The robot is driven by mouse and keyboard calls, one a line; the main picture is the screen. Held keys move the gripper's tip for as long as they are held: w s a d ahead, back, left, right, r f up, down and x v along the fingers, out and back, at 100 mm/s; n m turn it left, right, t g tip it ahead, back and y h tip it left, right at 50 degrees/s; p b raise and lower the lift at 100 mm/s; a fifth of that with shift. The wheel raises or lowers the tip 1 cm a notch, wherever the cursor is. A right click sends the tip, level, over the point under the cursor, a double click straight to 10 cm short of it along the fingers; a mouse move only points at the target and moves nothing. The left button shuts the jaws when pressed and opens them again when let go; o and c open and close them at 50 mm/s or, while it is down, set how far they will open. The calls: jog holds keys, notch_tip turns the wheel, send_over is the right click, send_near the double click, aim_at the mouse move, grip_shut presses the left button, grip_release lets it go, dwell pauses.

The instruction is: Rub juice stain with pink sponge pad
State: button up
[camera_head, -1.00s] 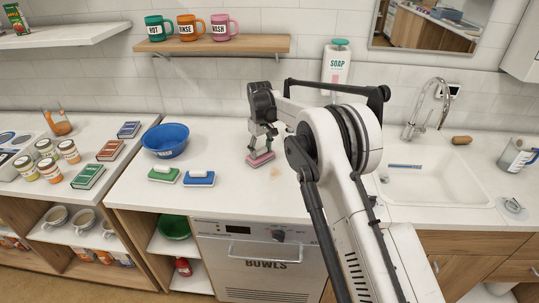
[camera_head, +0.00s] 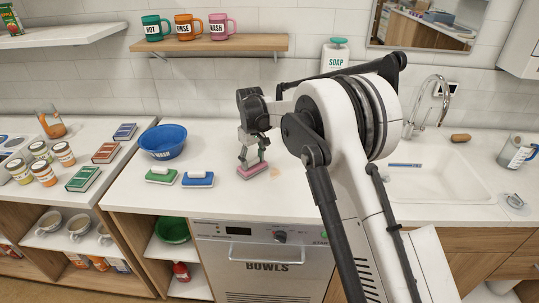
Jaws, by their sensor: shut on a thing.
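My gripper (camera_head: 252,158) is shut on the pink sponge pad (camera_head: 251,172). The pad is at the white counter top (camera_head: 225,203), right of the blue sponge pad; whether it touches the surface is hard to tell. The juice stain (camera_head: 276,172) is a faint orange-tan patch on the counter just right of the pink pad. The pad is beside the stain, and I cannot tell whether its right edge overlaps it.
A green pad (camera_head: 161,176) and a blue pad (camera_head: 198,179) lie left of my gripper. A blue bowl (camera_head: 164,142) stands behind them. A soap bottle (camera_head: 335,58) stands at the wall. The sink (camera_head: 425,178) is on the right. Counter in front is clear.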

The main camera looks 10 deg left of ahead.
jog(key=shift+s+d+b, duration=0.2)
jog(key=shift+s+b, duration=0.15)
jog(key=shift+s, duration=1)
jog(key=shift+s+d+b, duration=0.15)
jog(key=shift+s+b, duration=0.2)
jog(key=shift+s, duration=0.95)
notch_tip(320, 180, up, 8)
jog(key=p, duration=0.2)
jog(key=shift+p, duration=0.3)
